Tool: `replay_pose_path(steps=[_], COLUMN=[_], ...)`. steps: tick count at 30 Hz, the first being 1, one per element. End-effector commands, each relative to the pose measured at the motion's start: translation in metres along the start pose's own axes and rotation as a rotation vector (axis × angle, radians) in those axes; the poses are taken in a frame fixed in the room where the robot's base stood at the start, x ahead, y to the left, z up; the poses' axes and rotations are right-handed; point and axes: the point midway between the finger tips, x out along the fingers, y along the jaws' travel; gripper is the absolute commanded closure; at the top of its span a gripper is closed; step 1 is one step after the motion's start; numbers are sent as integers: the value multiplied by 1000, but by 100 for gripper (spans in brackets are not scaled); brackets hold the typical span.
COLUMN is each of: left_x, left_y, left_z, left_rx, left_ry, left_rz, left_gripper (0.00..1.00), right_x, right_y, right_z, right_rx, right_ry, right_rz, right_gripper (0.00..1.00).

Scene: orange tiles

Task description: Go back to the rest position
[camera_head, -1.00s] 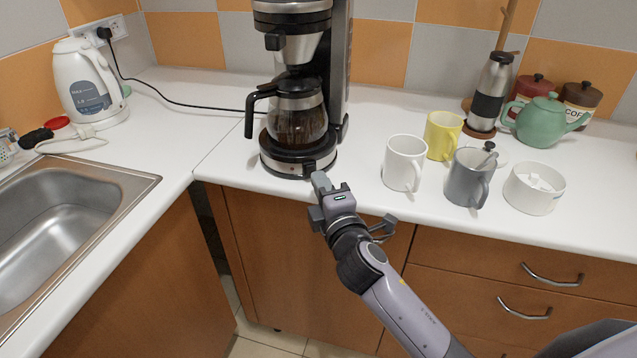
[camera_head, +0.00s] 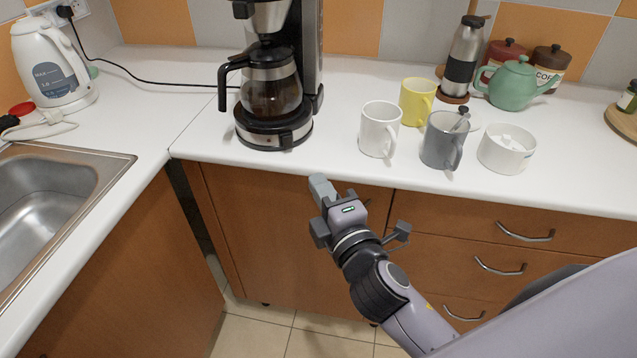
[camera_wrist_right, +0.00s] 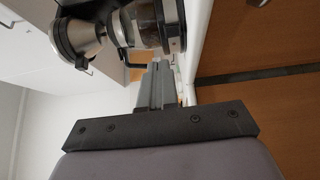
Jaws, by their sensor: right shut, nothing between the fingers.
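My right gripper (camera_head: 322,190) is in front of the counter's front edge, below the coffee maker, with nothing in its grip. Its fingers are together, and they also show in the right wrist view (camera_wrist_right: 158,85), pointing toward the counter edge. My left gripper is not in view. The coffee maker (camera_head: 272,133) stands on the counter with its glass carafe (camera_head: 270,92) in place, apart from my gripper.
A white mug (camera_head: 379,130), a yellow mug (camera_head: 416,102), a grey mug (camera_head: 440,145) and a white bowl (camera_head: 505,150) stand on the counter. A green teapot (camera_head: 512,85) is behind them. A sink (camera_head: 40,205) and a kettle (camera_head: 50,65) are at left. Drawers with handles (camera_head: 525,233) lie below.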

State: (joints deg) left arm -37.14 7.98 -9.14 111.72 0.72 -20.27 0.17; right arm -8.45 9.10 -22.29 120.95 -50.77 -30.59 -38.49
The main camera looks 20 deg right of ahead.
Motion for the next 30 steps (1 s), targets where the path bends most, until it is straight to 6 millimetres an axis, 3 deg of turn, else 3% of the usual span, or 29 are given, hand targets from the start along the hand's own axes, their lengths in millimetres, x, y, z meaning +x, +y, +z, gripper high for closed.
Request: replay_pose_path(steps=[11, 14, 17, 19, 24, 27, 30], left_x=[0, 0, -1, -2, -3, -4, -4], left_y=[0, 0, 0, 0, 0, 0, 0], left_z=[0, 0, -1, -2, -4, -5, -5], left_rx=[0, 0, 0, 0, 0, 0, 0], left_ry=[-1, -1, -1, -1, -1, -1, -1], left_rz=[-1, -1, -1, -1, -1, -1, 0], left_gripper=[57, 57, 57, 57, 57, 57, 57], right_x=[0, -4, -17, -34, -92, -126, -151], right_y=[-1, -16, -53, -88, -169, -202, -222], right_z=[0, 1, 4, 6, 15, 21, 25], right_rx=[4, 63, 227, 403, 886, 1127, 1303], right_ry=[1, 7, 12, 3, -105, -199, -284], right_rz=[-3, -44, -150, -252, -489, -580, -631], right_gripper=[100, 100, 100, 100, 100, 100, 100])
